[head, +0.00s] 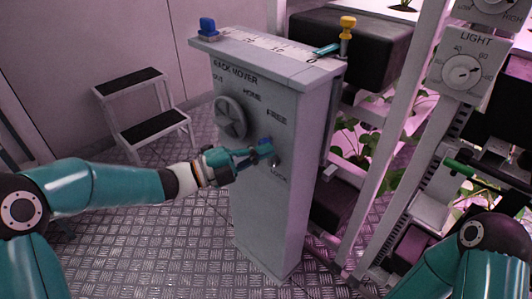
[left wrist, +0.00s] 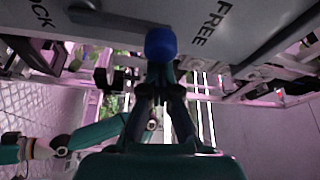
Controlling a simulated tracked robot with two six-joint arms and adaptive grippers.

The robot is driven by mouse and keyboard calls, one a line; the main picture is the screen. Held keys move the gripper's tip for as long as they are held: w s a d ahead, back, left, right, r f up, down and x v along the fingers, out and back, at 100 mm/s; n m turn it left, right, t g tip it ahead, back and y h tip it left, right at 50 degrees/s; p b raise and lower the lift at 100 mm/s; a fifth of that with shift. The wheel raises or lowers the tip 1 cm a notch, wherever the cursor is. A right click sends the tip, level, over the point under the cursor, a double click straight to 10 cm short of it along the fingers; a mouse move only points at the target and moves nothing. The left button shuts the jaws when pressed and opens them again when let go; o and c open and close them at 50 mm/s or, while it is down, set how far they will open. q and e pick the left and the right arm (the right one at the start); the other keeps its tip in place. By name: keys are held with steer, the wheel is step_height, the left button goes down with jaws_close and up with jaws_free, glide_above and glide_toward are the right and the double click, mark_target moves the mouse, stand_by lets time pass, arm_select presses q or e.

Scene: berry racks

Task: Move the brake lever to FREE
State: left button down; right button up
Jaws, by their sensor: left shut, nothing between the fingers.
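The brake lever is a short grey bar with a blue knob (head: 265,146) on the front of the grey rack mover cabinet (head: 262,215). FREE is printed above it and LOCK below it. In the head view the knob sits up and left of the lever's lower end. In the left wrist view the blue knob (left wrist: 161,43) is on the FREE side, away from LOCK. My left gripper (head: 256,152) is shut and empty, its fingertips right at the knob. They appear to touch it, but contact is hard to tell.
A round handwheel (head: 230,118) is left of the lever. A step stool (head: 150,112) stands at left. Plant racks and a LIGHT dial (head: 462,70) are at right.

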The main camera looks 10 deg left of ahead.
arm_select(q)
steer(key=s+a, duration=0.6)
steer(key=s, duration=0.1)
steer(key=shift+s+b, duration=0.25)
steer(key=shift+b, duration=0.05)
stand_by(0.4)
